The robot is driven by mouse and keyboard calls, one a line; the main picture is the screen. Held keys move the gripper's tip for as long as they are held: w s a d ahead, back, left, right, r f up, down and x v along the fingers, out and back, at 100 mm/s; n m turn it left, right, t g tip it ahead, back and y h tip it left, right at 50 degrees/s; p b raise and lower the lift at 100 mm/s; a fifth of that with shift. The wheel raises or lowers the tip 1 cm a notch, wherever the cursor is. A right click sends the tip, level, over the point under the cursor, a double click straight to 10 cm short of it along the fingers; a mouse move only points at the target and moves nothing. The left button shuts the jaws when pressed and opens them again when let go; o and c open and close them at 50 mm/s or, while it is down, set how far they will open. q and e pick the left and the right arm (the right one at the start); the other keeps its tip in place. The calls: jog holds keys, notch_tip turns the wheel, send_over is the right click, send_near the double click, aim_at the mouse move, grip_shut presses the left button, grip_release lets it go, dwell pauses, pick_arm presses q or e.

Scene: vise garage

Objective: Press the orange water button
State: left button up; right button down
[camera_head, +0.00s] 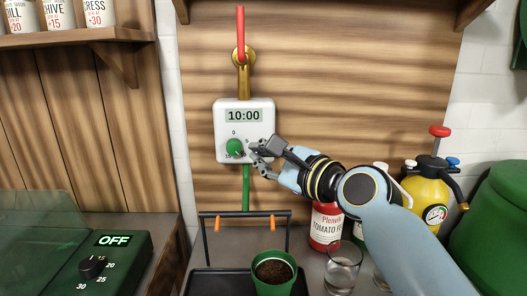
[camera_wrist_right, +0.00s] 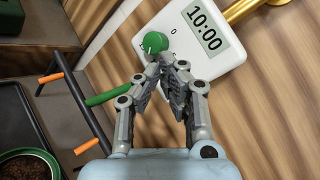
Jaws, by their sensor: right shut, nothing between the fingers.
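A white water timer box (camera_head: 222,120) with a 10:00 display hangs on the wooden wall. It also shows in the right wrist view (camera_wrist_right: 224,57). A green dial (camera_head: 234,147) is on its lower left; it shows in the wrist view too (camera_wrist_right: 155,42). I see no orange button on the box; my right gripper covers part of its lower right face. My right gripper (camera_head: 256,151) is shut and empty, its fingertips at the box front just right of the dial. In the wrist view the fingertips (camera_wrist_right: 166,62) overlap the box's lower edge; whether they touch it is unclear.
A brass tap (camera_head: 243,75) with a red lever is above the box and a green hose (camera_head: 246,187) below. A black rack with orange pegs (camera_head: 211,223) and a pot of soil (camera_head: 273,283) stand beneath. A red bottle (camera_head: 325,224), glass (camera_head: 342,265) and yellow sprayer (camera_head: 428,190) stand right.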

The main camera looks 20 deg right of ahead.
jog(key=shift+w+d, duration=0.2)
jog(key=shift+w, duration=0.4)
jog(key=shift+w+d, duration=0.15)
jog(key=shift+w, duration=0.45)
dwell(0.4)
jog(key=shift+w, duration=0.1)
jog(key=shift+w+d, duration=0.1)
jog(key=shift+w, duration=0.15)
jog(key=shift+w+d+p, duration=0.15)
jog(key=shift+w+p, duration=0.15)
jog(key=shift+w, duration=0.15)
dwell(0.8)
jog(key=shift+s, duration=0.2)
jog(key=shift+s+a+p, duration=0.25)
jog(key=shift+s+p, duration=0.25)
jog(key=shift+s, duration=0.15)
